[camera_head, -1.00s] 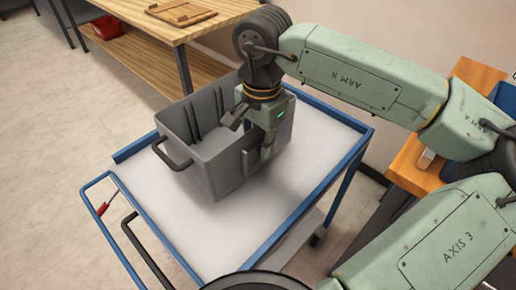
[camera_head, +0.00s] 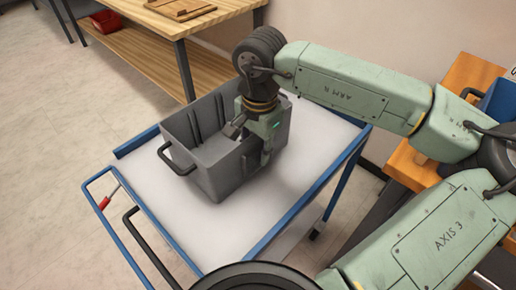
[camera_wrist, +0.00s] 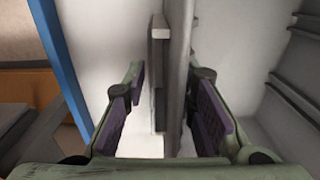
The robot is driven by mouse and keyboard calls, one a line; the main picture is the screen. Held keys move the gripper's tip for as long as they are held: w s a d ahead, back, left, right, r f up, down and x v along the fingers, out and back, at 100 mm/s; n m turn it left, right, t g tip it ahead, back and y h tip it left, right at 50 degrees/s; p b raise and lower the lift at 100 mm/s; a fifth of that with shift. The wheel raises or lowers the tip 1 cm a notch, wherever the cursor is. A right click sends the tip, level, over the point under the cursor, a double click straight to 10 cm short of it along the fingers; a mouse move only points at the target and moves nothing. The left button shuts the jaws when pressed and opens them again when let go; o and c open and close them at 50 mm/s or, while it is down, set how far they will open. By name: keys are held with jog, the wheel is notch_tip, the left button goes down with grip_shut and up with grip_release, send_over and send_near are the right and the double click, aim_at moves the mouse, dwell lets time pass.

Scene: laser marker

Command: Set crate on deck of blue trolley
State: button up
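The grey crate (camera_head: 225,172) stands upright on the pale deck (camera_head: 300,150) of the blue trolley (camera_head: 318,190), towards the deck's back left; it appears to rest on the deck. One black handle (camera_head: 177,162) sticks out on its left side. My gripper (camera_head: 258,150) points down over the crate's right-hand side, one finger inside and one outside. In the wrist view my gripper (camera_wrist: 168,112) has its purple pads apart, with the crate wall (camera_wrist: 178,70) and a grey bar between them. White deck shows between the left pad and the bar, so the fingers look open.
A wooden bench (camera_head: 188,32) with a lower shelf and a red bin (camera_head: 106,20) stands behind. The trolley's black push handle (camera_head: 145,245) is at front left. An orange-topped table (camera_head: 410,170) with a blue bin (camera_head: 503,100) is at right. The deck's front is clear.

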jog(key=shift+o, duration=0.8)
jog(key=shift+r, duration=0.1)
jog(key=shift+r+p, duration=0.2)
jog(key=shift+p, duration=0.15)
notch_tip(320, 180, up, 12)
jog(key=b, duration=0.2)
jog(key=shift+s, duration=0.15)
jog(key=shift+d+f, duration=0.1)
jog(key=shift+f, duration=0.1)
